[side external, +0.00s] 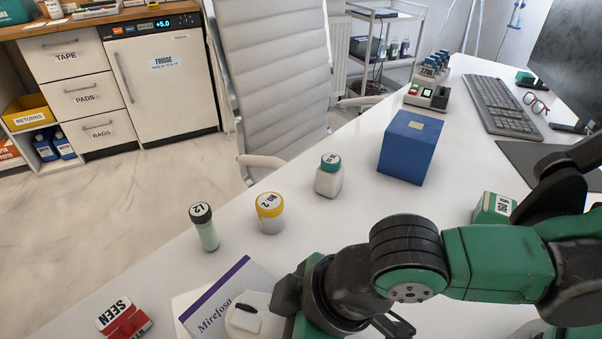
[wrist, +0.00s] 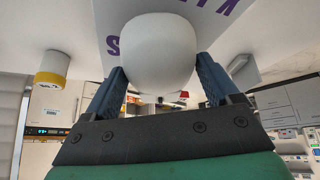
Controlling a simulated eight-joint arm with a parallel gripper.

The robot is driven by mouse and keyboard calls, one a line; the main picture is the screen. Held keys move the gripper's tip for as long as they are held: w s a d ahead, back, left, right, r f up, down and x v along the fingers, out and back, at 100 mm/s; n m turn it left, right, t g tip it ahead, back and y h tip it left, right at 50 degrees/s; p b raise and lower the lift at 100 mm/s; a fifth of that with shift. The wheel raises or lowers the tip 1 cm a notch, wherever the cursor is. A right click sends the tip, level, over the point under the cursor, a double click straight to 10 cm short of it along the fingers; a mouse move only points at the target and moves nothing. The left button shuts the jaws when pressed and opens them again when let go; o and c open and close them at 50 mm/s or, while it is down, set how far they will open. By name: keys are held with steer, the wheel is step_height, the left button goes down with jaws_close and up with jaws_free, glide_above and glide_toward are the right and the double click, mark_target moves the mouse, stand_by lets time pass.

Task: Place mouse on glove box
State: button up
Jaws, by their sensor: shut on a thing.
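A white rounded mouse (wrist: 158,52) sits between the two dark blue fingers of my gripper (wrist: 160,80) in the wrist view. The fingers are shut on its sides. In the side view the mouse (side external: 243,317) shows at the bottom, over or on the white and purple Mirefoso item; I cannot tell whether it touches it. My wrist is just right of it and hides the fingers. A blue box (side external: 405,150) with a small pale patch on top, which looks like the glove box, stands farther back on the desk, apart from my gripper.
A white jar with teal lid (side external: 329,178), a yellow-lidded jar (side external: 270,213) and a black-capped tube (side external: 205,228) stand along the desk's left edge. A red SEEN stamp (side external: 124,318) lies at lower left. A small green box (side external: 493,207) is near my arm. Bare desk surrounds the blue box.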

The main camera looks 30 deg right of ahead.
steer(key=shift+f, duration=0.75)
steer(key=o, duration=1.4)
steer(key=shift+f, duration=0.1)
steer(key=v, duration=1.2)
steer(key=w+d+f+m+t+h, duration=0.1)
steer(key=w+d+m, duration=0.4)
steer(key=d, duration=0.6)
steer(key=w+d+f+m+t+h, duration=0.2)
steer(key=w+d+m, duration=0.3)
steer(key=d, duration=0.6)
steer(key=shift+w+d+f+m+h, duration=0.2)
steer(key=shift+w+d+m+h, duration=0.15)
steer(key=shift+m+h, duration=0.25)
steer(key=shift+a, duration=0.1)
